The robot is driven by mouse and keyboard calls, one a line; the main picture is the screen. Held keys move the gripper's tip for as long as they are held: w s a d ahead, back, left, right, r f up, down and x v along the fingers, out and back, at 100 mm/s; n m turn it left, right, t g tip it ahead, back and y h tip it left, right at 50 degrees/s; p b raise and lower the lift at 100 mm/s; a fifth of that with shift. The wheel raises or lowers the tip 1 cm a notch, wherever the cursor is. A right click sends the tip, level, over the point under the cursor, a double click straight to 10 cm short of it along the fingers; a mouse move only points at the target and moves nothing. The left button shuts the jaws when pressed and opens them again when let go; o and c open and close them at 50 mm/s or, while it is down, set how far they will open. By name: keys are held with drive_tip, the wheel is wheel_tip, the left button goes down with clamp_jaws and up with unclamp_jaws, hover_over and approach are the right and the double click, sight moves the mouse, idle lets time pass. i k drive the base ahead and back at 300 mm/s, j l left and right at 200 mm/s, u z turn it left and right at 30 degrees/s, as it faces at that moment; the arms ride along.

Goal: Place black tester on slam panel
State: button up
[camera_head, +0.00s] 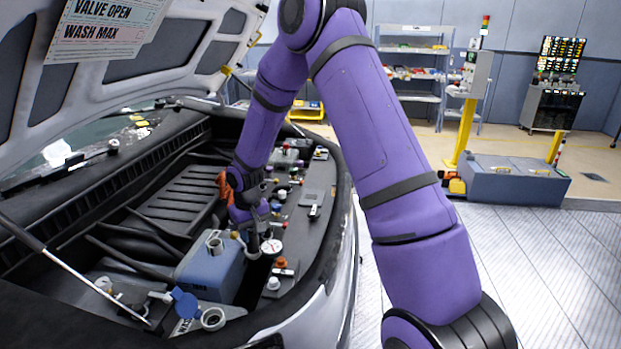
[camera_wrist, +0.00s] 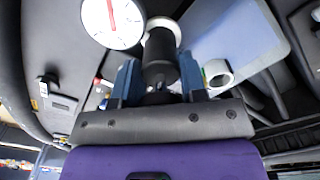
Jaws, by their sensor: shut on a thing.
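My gripper (camera_wrist: 160,78) is shut on a black cylindrical body, the black tester (camera_wrist: 160,62), which sits between its two blue-grey fingers in the wrist view. A round white dial with a red needle (camera_wrist: 112,20) shows just left of the tester; I cannot tell whether it is joined to it. In the head view my gripper (camera_head: 256,228) is low over the engine bay, partly hidden by my wrist, with the dial (camera_head: 271,247) just beyond its tips. The slam panel (camera_head: 312,225) is the dark strip along the car's front edge, bearing several small caps and parts.
A blue-grey coolant tank (camera_head: 225,278) with an open neck (camera_head: 215,246) stands left of my gripper. A blue cap (camera_head: 184,303) lies near the front. The raised hood (camera_head: 130,45) hangs above, with a thin prop rod (camera_head: 70,265) at left. A shelf (camera_head: 415,70) stands behind.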

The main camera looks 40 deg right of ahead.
sight(325, 168)
drive_tip(key=i+l+u, duration=0.25)
drive_tip(key=l, duration=0.7)
drive_tip(key=l+u, duration=0.2)
drive_tip(key=l, duration=0.75)
drive_tip(key=i+l, duration=0.15)
drive_tip(key=l, duration=0.5)
drive_tip(key=i+l+u, duration=0.15)
drive_tip(key=l, duration=1.1)
drive_tip(key=i+u, duration=0.05)
